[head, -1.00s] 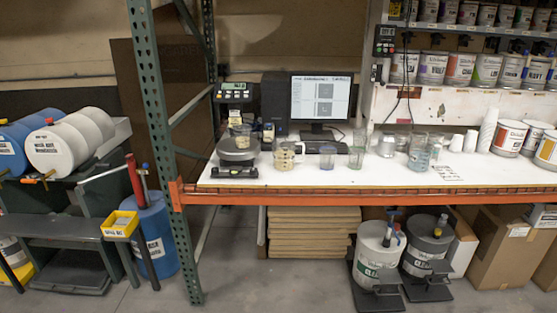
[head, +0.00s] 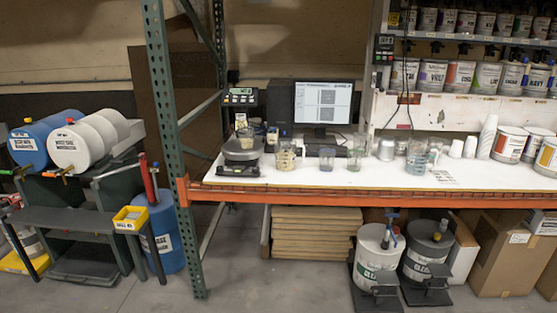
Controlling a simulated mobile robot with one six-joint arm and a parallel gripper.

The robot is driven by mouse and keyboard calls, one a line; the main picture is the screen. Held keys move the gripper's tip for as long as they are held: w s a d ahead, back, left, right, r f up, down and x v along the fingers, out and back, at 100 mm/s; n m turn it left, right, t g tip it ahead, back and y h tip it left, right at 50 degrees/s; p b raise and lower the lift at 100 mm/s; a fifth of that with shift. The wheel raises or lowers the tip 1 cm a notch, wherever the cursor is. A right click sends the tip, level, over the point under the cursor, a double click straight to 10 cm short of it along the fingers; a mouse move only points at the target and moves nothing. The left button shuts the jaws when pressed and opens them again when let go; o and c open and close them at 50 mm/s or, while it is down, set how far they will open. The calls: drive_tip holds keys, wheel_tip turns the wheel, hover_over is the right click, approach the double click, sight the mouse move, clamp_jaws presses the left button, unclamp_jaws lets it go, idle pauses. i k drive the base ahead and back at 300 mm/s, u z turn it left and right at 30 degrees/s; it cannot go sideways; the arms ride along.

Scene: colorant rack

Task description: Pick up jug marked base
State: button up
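My gripper is not in view. A clear jug with beige contents (head: 286,157) stands upright on the white bench, right of the black scale (head: 240,160). Two smaller clear cups, one greyish (head: 327,159) and one greenish (head: 354,155), stand to its right. A larger clear jug with bluish markings (head: 417,158) stands further right. A small clear cup (head: 245,138) is on the scale. The writing on the jugs is too small to read, so I cannot tell which is marked base.
A green post (head: 168,170) and the bench's orange front beam (head: 330,197) border the bench. Two white-labelled buckets (head: 378,250) (head: 427,250) stand below on pedal stands. Drums (head: 80,148) lie on a rack at left. The grey floor (head: 240,270) in front is clear.

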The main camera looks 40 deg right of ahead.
sight(284, 149)
drive_tip(key=z, duration=0.15)
drive_tip(key=i, duration=0.9)
drive_tip(key=u, duration=0.05)
